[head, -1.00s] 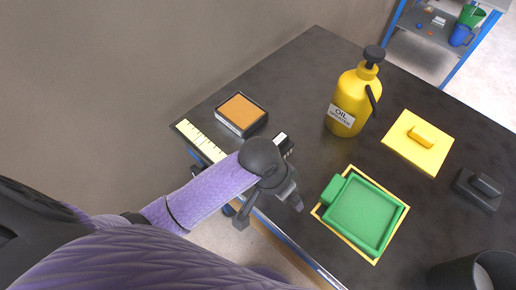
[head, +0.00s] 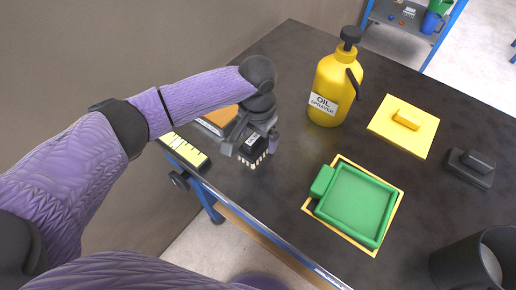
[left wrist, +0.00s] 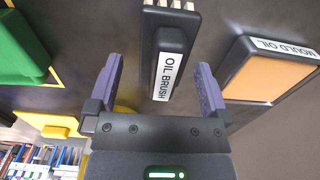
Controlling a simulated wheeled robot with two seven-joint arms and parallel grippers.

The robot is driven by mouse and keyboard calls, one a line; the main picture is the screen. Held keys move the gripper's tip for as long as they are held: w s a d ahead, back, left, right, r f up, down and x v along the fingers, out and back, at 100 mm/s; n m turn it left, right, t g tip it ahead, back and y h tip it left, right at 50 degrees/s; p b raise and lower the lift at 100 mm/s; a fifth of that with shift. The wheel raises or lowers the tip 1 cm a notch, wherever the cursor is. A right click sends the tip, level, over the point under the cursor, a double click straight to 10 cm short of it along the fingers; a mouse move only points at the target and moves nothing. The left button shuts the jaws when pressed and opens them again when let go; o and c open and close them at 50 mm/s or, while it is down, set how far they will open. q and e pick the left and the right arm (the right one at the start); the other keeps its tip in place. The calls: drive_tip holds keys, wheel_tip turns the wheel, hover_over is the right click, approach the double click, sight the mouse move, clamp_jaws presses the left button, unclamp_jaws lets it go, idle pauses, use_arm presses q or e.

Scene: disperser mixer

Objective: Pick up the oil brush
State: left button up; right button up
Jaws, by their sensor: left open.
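The oil brush (left wrist: 167,50) is a black block with a white "OIL BRUSH" label and pale bristles. In the left wrist view it lies between the two purple fingers of my left gripper (left wrist: 158,85), which is open, with gaps on both sides. In the head view the brush (head: 252,146) shows below my left gripper (head: 246,143), near the table's left edge, partly covered by it. My right gripper is not in view.
The mould oil box (left wrist: 276,68) with an orange top is beside the brush. A yellow oil sprayer (head: 330,90), green tray (head: 357,205), yellow block (head: 404,126), black block (head: 470,168) and dark bin (head: 460,265) stand on the dark table (head: 290,50).

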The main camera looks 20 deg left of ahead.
sight(258, 136)
use_arm(q)
wheel_tip(258, 136, down, 2)
drive_tip(key=shift+f, duration=0.15)
drive_tip(key=shift+c, duration=0.7)
drive_tip(key=c, duration=1.1)
drive_tip(key=shift+r, duration=0.2)
wheel_tip(258, 136, up, 9)
drive_tip(key=p, duration=0.4)
drive_tip(key=shift+r, duration=0.45)
drive_tip(key=o, duration=0.8)
drive_tip(key=c, duration=0.6)
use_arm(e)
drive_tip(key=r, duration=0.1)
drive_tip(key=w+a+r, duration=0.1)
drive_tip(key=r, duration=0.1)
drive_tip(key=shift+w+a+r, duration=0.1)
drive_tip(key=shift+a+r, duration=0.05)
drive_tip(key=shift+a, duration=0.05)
